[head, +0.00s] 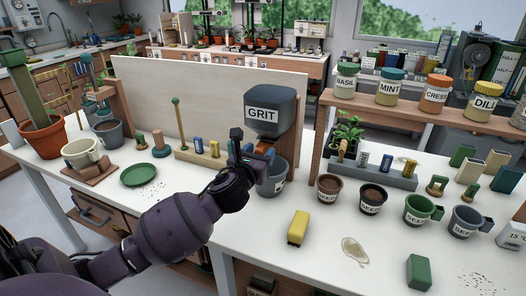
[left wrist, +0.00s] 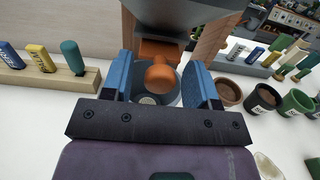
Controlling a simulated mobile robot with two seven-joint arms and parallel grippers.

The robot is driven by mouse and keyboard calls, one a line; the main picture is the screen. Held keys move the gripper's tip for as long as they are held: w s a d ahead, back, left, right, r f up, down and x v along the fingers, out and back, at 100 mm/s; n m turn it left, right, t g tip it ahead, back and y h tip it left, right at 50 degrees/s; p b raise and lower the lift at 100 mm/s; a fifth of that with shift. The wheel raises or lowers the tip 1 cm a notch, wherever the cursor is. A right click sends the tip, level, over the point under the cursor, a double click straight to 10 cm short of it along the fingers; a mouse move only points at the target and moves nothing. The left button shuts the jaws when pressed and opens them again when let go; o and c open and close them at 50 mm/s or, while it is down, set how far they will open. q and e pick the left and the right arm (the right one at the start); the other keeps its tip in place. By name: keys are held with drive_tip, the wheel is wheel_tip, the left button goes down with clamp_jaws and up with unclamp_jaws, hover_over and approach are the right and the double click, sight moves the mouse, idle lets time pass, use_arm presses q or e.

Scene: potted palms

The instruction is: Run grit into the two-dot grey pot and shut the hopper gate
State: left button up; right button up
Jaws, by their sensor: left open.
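The dark grey hopper (head: 284,105) labelled GRIT hangs from a wooden stand, with an orange gate knob (left wrist: 160,78) under it. My left gripper (head: 253,152) reaches in from the left below the hopper. In the left wrist view its blue fingers stand apart, one on each side of the knob, with gaps visible. A grey pot (head: 272,182) stands on the table beneath the hopper, partly hidden by the gripper; a pale patch (left wrist: 148,100) shows inside it. I cannot make out dots on this pot. My right gripper is not in view.
A wooden block with coloured pegs (head: 186,153) stands left of the hopper. Several pots, including a brown one (head: 327,188), stand to the right. A board (head: 205,100) rises behind.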

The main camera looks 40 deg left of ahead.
use_arm(q)
drive_tip(key=shift+x, duration=0.9)
